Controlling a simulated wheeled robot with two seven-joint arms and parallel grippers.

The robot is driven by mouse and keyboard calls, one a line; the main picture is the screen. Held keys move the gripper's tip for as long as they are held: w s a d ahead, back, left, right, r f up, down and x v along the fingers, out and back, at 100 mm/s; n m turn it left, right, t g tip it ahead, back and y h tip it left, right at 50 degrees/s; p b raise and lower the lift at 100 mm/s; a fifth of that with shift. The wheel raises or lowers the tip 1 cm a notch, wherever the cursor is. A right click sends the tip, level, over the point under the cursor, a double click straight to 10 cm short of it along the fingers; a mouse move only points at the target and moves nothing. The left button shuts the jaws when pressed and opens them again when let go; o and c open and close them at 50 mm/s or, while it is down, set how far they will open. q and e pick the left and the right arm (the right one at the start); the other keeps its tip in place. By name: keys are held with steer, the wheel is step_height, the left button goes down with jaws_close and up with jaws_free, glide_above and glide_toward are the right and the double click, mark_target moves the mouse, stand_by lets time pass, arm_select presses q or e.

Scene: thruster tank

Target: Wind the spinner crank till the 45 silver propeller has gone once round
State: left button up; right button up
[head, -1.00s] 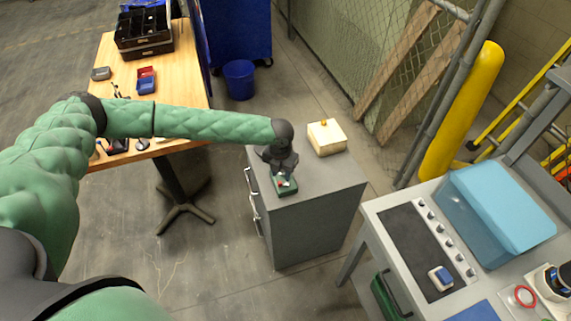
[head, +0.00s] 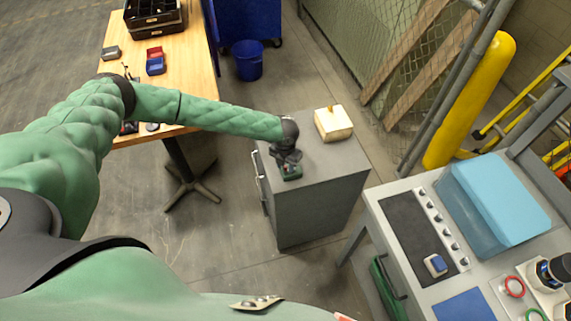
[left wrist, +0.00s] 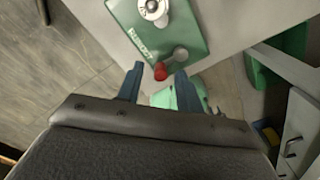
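The spinner is a small green box (head: 292,173) on top of the grey cabinet. In the left wrist view its green top (left wrist: 175,30) carries a silver round part (left wrist: 152,8), cut by the upper edge; I cannot read its number. Below it, a grey crank hub (left wrist: 180,54) shows with a red knob (left wrist: 160,71) to its lower left. My left gripper (head: 289,160) is over the box. In the wrist view its fingers (left wrist: 158,77) are apart, with the red knob between or just beyond the tips; contact does not show. My right gripper is not in view.
A pale block (head: 334,124) with a yellow peg stands behind the spinner on the grey cabinet (head: 315,205). A wooden table (head: 190,75) is at left and a grey bench (head: 400,275) at right. The cabinet's front right top is clear.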

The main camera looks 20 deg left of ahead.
arm_select(q)
steer(key=shift+w+f, duration=0.15)
steer(key=shift+c, duration=0.4)
jaws_close()
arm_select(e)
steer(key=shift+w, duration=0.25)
